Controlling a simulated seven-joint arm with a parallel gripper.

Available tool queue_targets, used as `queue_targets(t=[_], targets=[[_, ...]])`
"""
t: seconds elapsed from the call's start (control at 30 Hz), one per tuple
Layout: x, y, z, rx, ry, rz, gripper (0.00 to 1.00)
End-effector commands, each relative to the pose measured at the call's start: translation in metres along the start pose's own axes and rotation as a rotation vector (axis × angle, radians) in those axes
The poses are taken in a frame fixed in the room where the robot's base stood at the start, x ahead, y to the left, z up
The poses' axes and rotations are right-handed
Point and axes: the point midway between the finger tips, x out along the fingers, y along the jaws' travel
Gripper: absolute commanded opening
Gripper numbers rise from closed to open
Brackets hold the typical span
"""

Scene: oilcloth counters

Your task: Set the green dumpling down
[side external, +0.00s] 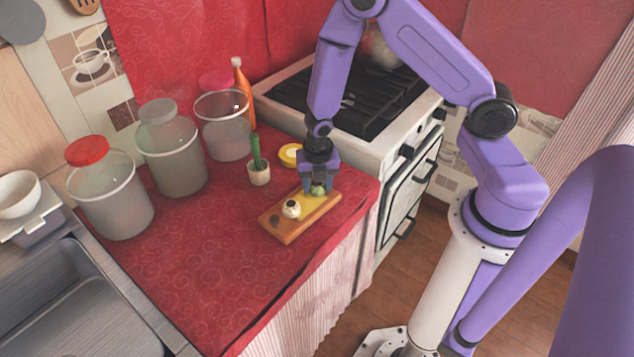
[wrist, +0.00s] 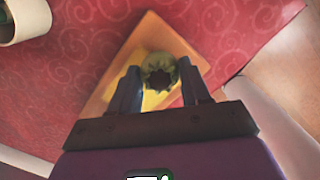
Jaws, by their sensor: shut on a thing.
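The green dumpling (wrist: 159,72) is between the fingers of my gripper (wrist: 162,86) in the wrist view. In the side view, my gripper (side external: 318,188) points down over the far right end of the wooden board (side external: 285,232), with the green dumpling (side external: 317,191) partly hidden at its tips. The board (wrist: 123,57) lies beneath the dumpling in the wrist view. I cannot tell whether the dumpling touches the board. My gripper is shut on the dumpling.
A pale dumpling (side external: 291,209) with a dark top sits on the board, left of my gripper. Lidded jars (side external: 112,205) line the left. The stove (side external: 345,120) is behind; the front counter is clear.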

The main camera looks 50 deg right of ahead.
Motion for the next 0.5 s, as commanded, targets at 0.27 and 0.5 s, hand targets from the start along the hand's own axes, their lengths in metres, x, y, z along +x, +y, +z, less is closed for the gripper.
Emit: queue_targets(t=[0.27,0.5], targets=[[0.0024,-0.0001,-0.0003,0.001,0.0,0.0,0.72],[0.0013,0.0,-0.0001,0.001,0.0,0.0,0.72]])
